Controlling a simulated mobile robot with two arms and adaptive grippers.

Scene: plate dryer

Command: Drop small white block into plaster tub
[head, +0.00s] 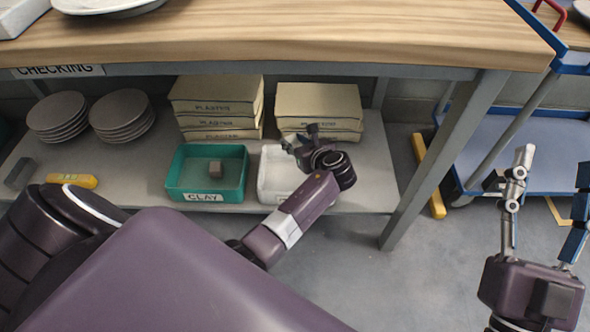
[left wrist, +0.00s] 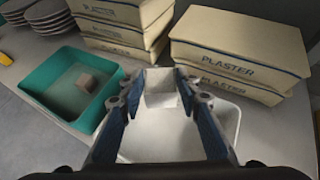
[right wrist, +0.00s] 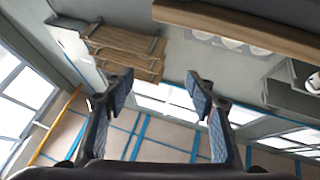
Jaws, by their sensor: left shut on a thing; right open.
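The small white block (left wrist: 160,88) is held between the fingers of my left gripper (left wrist: 160,98), which is shut on it. In the left wrist view the block is over the white tub (left wrist: 228,118), whose pale interior shows below. In the head view this white tub (head: 268,168) stands on the lower shelf, and my left gripper (head: 302,146) is at its back right. My arm partly covers the tub, and its front label cannot be read. The block is not clear in the head view. My right gripper (head: 552,172) is open and empty, out to the right over the floor.
A teal tub (head: 173,175) labelled CLAY, holding a grey-brown block (head: 216,168), stands left of the white tub. PLASTER bags (head: 318,103) are stacked behind. The tabletop (head: 300,35) overhangs the shelf, and a table leg (head: 440,160) stands right. A blue cart (head: 520,145) is beyond.

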